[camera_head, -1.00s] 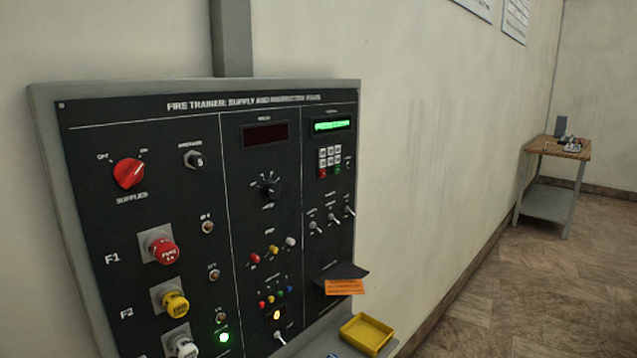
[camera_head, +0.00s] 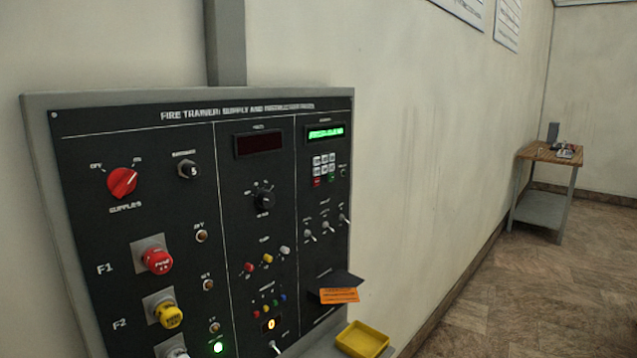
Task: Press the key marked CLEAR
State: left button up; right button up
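A small keypad (camera_head: 324,168) sits at the upper right of the black panel (camera_head: 200,250), under a lit green display (camera_head: 325,133). The lettering on the keys is too small to read, so I cannot tell which one is marked CLEAR. Neither of my grippers shows in the head view.
A red rotary switch (camera_head: 122,183) and large red (camera_head: 158,260) and yellow (camera_head: 168,314) buttons are on the panel's left. A dark shelf with an orange card (camera_head: 339,295) juts out below the toggles, above a yellow tray (camera_head: 362,339). A wooden-topped table (camera_head: 549,152) stands far right.

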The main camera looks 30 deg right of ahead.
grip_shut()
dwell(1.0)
